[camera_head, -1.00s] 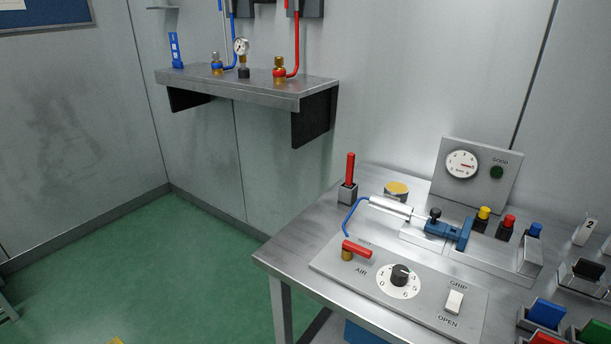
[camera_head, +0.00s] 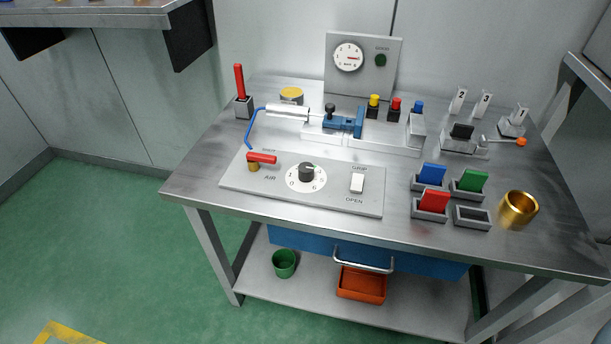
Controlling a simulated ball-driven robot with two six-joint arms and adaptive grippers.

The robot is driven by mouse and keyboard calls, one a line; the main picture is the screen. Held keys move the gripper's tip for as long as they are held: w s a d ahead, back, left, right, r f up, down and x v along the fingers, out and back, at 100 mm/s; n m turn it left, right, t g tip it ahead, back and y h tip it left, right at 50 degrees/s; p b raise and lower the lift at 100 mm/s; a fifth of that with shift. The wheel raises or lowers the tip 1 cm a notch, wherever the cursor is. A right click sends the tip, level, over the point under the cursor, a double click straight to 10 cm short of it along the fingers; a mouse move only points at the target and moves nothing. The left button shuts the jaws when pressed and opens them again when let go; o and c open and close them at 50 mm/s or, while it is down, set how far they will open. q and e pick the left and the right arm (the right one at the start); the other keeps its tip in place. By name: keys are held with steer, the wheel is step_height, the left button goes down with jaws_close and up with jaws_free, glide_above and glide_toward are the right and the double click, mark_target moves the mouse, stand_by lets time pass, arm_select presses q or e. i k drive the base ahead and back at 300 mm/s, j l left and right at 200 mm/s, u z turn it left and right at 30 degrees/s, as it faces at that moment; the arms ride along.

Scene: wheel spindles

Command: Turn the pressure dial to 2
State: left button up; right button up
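The pressure dial (camera_head: 306,174) is a black knob on a round white numbered face. It sits in the middle of the grey control panel (camera_head: 335,195) on the steel workbench. The knob's pointer and the number it marks are too small to read surely. A round gauge (camera_head: 348,57) with a red needle stands on the upright plate behind, beside a dark green lamp (camera_head: 381,60) labelled GOOD. Neither of my grippers is in view.
A red-handled AIR valve (camera_head: 261,158) is left of the dial; a white GRIP/OPEN switch (camera_head: 357,183) is right. Behind are a blue clamp fixture (camera_head: 343,123) and coloured buttons. Coloured blocks in holders and a brass cup (camera_head: 518,209) stand right. Green floor (camera_head: 130,240) is clear at left.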

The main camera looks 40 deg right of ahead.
mark_target(306, 169)
steer(key=z, duration=1.55)
